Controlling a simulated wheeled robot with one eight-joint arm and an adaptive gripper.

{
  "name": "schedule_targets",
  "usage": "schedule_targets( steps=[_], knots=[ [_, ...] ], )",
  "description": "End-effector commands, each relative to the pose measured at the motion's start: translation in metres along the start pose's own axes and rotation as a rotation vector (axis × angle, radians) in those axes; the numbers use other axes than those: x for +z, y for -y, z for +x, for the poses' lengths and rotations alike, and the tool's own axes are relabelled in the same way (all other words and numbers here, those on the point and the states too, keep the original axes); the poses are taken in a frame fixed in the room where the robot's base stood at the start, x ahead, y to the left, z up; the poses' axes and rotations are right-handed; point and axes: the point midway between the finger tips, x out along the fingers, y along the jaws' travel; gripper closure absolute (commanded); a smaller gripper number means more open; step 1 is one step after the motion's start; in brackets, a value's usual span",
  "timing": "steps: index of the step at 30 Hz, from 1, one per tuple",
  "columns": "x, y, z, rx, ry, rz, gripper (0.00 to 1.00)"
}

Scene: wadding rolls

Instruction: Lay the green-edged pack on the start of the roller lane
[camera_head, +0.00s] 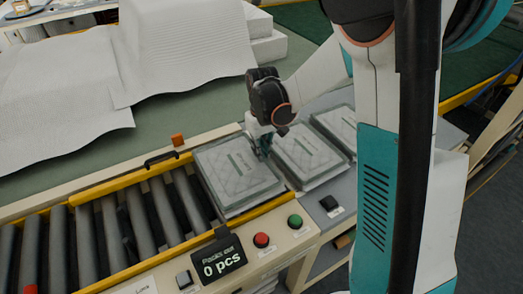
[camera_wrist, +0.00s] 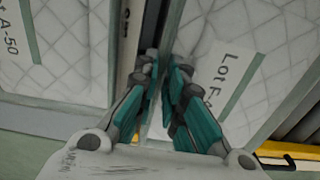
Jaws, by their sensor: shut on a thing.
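A quilted grey-white pack with a green stripe (camera_head: 236,178) is at the right end of the roller lane (camera_head: 145,225), flat over the rollers between the yellow rails. My gripper (camera_head: 263,152) is at its right edge, pointing down. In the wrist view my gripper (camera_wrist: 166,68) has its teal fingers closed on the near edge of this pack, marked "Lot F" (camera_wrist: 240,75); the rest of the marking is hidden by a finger. I cannot tell whether its underside touches the rollers.
A second pack (camera_head: 306,158) lies close on the right, marked "Lot A-50" in the wrist view (camera_wrist: 65,50). A third pack (camera_head: 338,127) lies beyond it. Red (camera_head: 261,240) and green (camera_head: 295,221) buttons and a "0 pcs" display (camera_head: 221,262) sit in front. Rollers to the left are clear.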

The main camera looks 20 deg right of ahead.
Motion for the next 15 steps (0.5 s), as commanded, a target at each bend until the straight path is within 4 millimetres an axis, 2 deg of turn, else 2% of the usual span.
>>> schedule_targets(
  steps=[12, 13, 15],
  knots=[
    [0.0000, 0.0000, 0.0091, 0.000, 0.000, 0.000, 1.00],
    [0.0000, -0.0001, 0.0090, 0.000, 0.000, 0.000, 0.84],
    [0.0000, -0.0001, 0.0089, 0.000, 0.000, 0.000, 0.70]
  ],
)
